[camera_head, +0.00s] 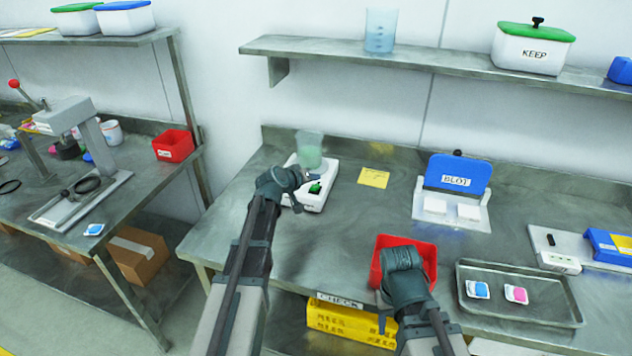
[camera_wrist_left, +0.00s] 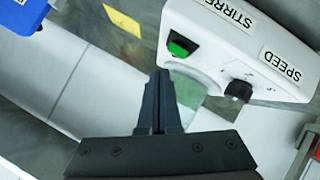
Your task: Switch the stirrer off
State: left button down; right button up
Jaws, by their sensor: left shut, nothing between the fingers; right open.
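The stirrer (camera_head: 312,205) is a white box on the bench with a translucent greenish beaker (camera_head: 309,147) on it. Its front, labelled STIRRE… and SPEED, shows in the left wrist view (camera_wrist_left: 225,40). There a green rocker switch (camera_wrist_left: 180,47) sits in a black housing, and a black speed knob (camera_wrist_left: 238,90) is beside it. My left gripper (camera_head: 312,178) is shut and empty, close to the switch. In the left wrist view its fingertips (camera_wrist_left: 159,72) appear just short of the switch; contact cannot be told. My right gripper (camera_head: 383,318) is open, in front of the red bin.
A red bin (camera_head: 432,250) stands behind my right gripper. A yellow note (camera_head: 374,178), a blue-lidded BLOT box (camera_head: 456,175), a metal tray (camera_head: 540,310) with two packets and a white device (camera_head: 556,252) are on the bench. A shelf (camera_head: 420,60) runs above.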

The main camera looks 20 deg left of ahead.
pick_arm(q)
jog(key=r+p, duration=0.2)
jog(key=s+r+p, duration=0.1)
jog(key=r+p, duration=0.1)
jog(key=shift+s+r+p, duration=0.15)
jog(key=shift+r+p, duration=0.2)
jog(key=shift+r, duration=0.05)
dwell(0.4)
